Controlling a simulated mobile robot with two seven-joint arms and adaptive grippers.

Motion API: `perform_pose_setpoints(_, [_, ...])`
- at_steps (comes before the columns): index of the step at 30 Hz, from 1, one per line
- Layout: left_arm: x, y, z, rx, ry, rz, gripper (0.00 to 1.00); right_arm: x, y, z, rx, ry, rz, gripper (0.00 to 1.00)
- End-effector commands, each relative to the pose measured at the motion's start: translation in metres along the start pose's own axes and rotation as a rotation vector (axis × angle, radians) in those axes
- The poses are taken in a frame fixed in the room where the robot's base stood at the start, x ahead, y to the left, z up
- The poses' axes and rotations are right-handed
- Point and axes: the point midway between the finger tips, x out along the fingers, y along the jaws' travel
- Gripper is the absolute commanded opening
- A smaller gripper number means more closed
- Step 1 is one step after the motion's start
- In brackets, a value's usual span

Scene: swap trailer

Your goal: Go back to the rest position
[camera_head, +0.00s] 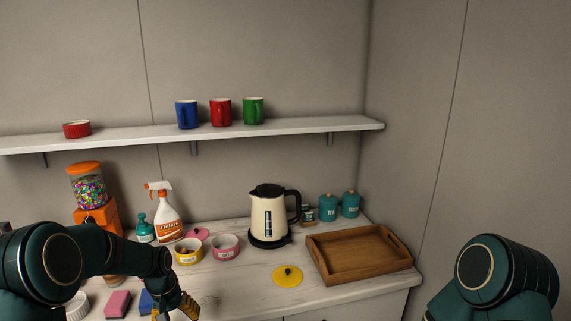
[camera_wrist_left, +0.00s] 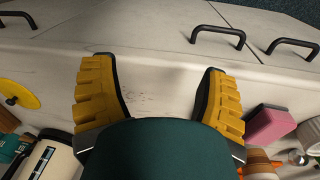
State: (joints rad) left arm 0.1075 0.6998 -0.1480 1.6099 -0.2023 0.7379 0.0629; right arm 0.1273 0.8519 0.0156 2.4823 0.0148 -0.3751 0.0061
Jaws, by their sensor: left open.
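My left arm comes in from the left in the head view, and its gripper (camera_head: 178,308) is low over the front of the counter. In the left wrist view the two yellow-padded fingers of my left gripper (camera_wrist_left: 158,68) are spread wide with nothing between them. The pale counter top and its front edge show behind them. My right arm shows only as a dark green joint at the bottom right of the head view. The right gripper is out of view.
The counter holds a cream kettle (camera_head: 269,218), wooden tray (camera_head: 390,282), yellow lid (camera_head: 288,276), yellow bowl (camera_head: 188,255), pink bowl (camera_head: 225,248), spray bottle (camera_head: 168,220) and pink sponge (camera_head: 118,304). A blue block (camera_head: 146,301) is beside my left gripper. A shelf (camera_head: 300,127) with mugs is above.

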Motion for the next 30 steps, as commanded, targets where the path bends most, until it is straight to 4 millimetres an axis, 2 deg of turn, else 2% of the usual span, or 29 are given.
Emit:
perform_pose_setpoints(1, [0.024,0.014,0.017,0.011,-0.005,0.029,0.74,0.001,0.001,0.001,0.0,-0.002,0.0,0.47])
perform_pose_setpoints(3, [0.056,0.036,0.042,0.021,0.003,0.073,0.74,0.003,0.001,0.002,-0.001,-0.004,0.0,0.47])
perform_pose_setpoints(5, [0.08,0.054,0.068,0.025,0.011,0.11,0.74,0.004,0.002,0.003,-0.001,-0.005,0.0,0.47])
perform_pose_setpoints(9, [0.124,0.093,0.135,0.02,0.031,0.183,0.74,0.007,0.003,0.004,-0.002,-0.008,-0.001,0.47])
perform_pose_setpoints(12, [0.141,0.112,0.183,0.008,0.045,0.217,0.74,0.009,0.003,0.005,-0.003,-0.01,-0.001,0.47])
perform_pose_setpoints(16, [0.149,0.125,0.232,-0.009,0.06,0.24,0.74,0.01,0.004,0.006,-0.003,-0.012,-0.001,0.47])
perform_pose_setpoints(18, [0.15,0.129,0.249,-0.015,0.068,0.245,0.74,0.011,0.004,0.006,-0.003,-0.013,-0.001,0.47])
perform_pose_setpoints(21, [0.149,0.131,0.263,-0.019,0.075,0.248,0.74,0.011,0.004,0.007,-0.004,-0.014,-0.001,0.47])
perform_pose_setpoints(30, [0.149,0.132,0.267,-0.021,0.079,0.249,0.74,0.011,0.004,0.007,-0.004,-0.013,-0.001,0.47])
